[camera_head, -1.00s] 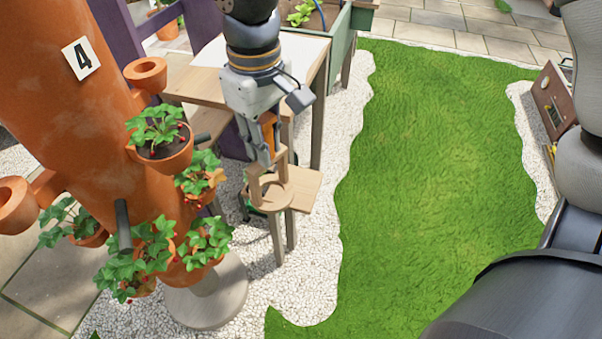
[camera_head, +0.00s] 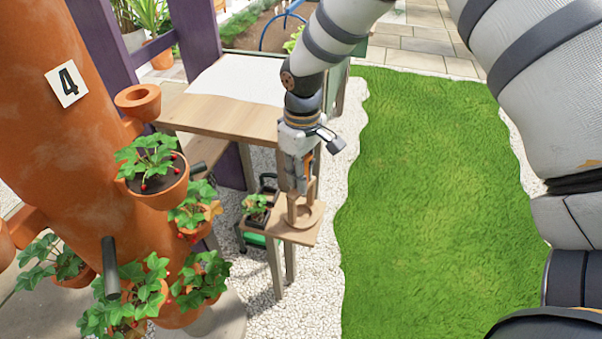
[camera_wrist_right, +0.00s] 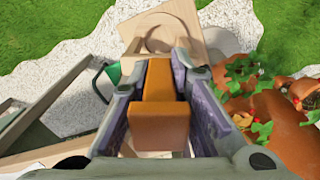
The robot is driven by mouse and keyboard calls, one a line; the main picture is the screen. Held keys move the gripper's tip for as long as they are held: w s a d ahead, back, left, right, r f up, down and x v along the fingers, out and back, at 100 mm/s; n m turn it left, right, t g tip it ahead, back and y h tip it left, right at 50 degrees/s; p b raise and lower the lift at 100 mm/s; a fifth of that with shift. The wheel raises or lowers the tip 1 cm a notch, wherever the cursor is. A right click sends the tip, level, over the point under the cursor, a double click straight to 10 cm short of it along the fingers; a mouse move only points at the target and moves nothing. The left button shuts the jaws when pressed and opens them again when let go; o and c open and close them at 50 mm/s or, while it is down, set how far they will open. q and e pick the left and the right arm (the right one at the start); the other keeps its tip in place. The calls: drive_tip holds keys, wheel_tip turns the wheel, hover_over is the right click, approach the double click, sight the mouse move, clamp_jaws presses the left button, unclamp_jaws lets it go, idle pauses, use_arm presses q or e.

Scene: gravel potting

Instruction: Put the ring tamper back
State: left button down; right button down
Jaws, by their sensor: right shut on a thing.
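The ring tamper has a pale wooden ring (camera_head: 310,219) and an orange handle (camera_wrist_right: 160,118). My right gripper (camera_head: 299,190) comes down from above and is shut on the orange handle. The ring is over a small wooden side shelf (camera_head: 291,236) beside the table. I cannot tell if it touches the shelf. My left gripper is not in view.
A dark caddy (camera_head: 250,222) with a plant stands left of the tamper. The wooden table (camera_head: 222,115) is behind. An orange planter tower (camera_head: 62,150) with several strawberry pots stands at left. Grass (camera_head: 430,200) to the right is clear.

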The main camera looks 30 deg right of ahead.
drive_tip(key=c, duration=1.5)
unclamp_jaws()
drive_tip(key=shift+f, duration=0.1)
